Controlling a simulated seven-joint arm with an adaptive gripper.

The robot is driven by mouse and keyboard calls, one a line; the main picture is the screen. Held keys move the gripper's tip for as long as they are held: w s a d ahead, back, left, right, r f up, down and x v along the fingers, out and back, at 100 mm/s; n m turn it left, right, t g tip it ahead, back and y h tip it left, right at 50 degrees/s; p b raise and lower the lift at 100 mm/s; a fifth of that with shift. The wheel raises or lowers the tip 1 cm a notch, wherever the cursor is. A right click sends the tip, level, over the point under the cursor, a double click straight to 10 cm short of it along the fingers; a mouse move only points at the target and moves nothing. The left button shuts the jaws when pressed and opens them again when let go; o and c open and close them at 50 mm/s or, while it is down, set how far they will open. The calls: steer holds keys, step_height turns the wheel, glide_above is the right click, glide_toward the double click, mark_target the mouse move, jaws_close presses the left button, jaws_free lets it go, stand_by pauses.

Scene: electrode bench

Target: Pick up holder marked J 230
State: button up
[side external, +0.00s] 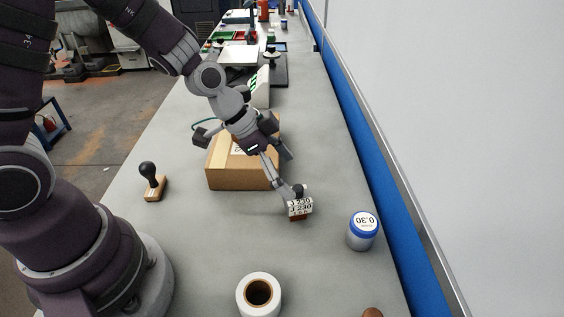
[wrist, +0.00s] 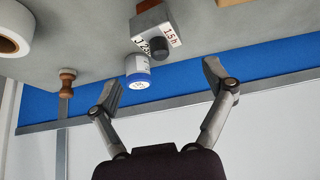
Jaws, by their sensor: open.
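The holder (side external: 300,210) is a small block with printed white labels and a dark knob, standing on the bench just below my gripper (side external: 291,187) in the side view. In the wrist view the holder (wrist: 152,32) sits at the upper middle, with one label starting "J 23" and another reading "15h"; the rest of the J label is hard to read. My gripper (wrist: 166,85) is open, its two fingers wide apart with nothing between them. The holder lies beyond the fingertips in the wrist view. In the side view, one finger partly overlaps the holder's top, and contact cannot be told.
A blue-lidded jar (side external: 363,230) stands right of the holder. A cardboard box (side external: 228,172) is behind it, a white roll (side external: 259,294) in front, and a wooden stamp (side external: 153,185) at left. A brown knob (side external: 373,312) shows at the bottom edge. A wall runs along the right.

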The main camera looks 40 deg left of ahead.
mark_target(305, 194)
steer(key=x, duration=0.7)
steer(key=shift+a+f, duration=0.25)
steer(key=shift+a, duration=0.1)
steer(key=c, duration=1.4)
